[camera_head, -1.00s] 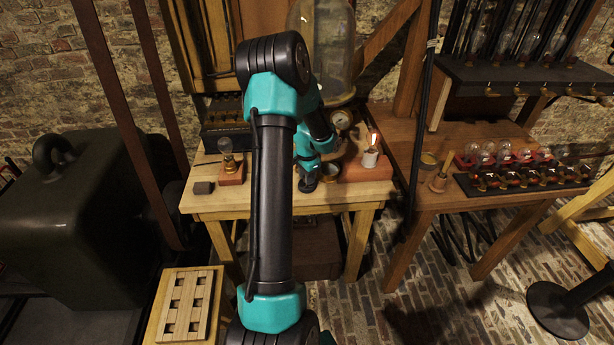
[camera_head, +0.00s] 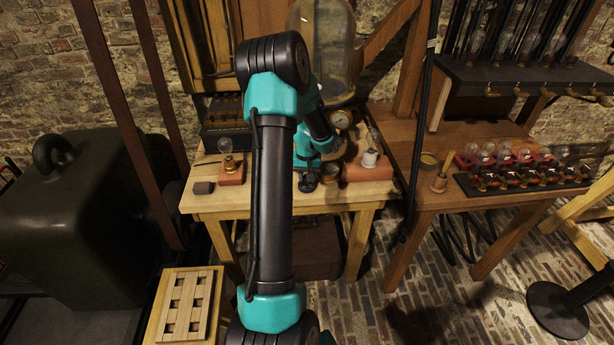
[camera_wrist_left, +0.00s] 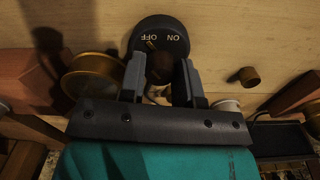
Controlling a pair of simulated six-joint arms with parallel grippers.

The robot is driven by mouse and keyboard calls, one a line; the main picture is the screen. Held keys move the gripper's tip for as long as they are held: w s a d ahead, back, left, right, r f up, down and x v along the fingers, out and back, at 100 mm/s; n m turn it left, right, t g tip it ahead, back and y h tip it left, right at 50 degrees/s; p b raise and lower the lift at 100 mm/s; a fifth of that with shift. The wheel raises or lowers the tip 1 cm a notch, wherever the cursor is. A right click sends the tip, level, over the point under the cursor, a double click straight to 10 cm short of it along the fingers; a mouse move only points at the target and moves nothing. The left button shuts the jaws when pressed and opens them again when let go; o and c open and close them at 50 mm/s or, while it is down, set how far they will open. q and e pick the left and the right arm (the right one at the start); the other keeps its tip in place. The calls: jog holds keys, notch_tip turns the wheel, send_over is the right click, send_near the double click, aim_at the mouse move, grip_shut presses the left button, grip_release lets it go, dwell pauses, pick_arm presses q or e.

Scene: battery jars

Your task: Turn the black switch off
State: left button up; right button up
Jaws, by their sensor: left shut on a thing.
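The black switch (camera_wrist_left: 160,32) is a round dial on the pale wooden table, marked ON and OFF, upside down in the left wrist view. A small brass pointer mark shows near the word OFF. My left gripper (camera_wrist_left: 160,72) is shut on the dark knob in the middle of the switch; the fingers partly hide the knob. In the head view my left gripper (camera_head: 307,182) is at the table, near its front edge, and mostly hides the switch. The bulb (camera_head: 372,139) on the right wooden block is dark. My right gripper is not in view.
A second bulb (camera_head: 226,147) on a wooden block stands at the left of the table. A brass cup (camera_wrist_left: 93,75) sits close beside the switch. A glass bell jar (camera_head: 325,40) and a gauge (camera_head: 341,118) stand behind. Another table (camera_head: 440,210) is to the right.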

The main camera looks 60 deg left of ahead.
pick_arm(q)
jog(key=shift+n, duration=0.8)
jog(key=o, duration=0.9)
jog(key=shift+r, duration=0.1)
notch_tip(320, 180, up, 17)
jog(key=shift+r, duration=0.1)
dwell(0.5)
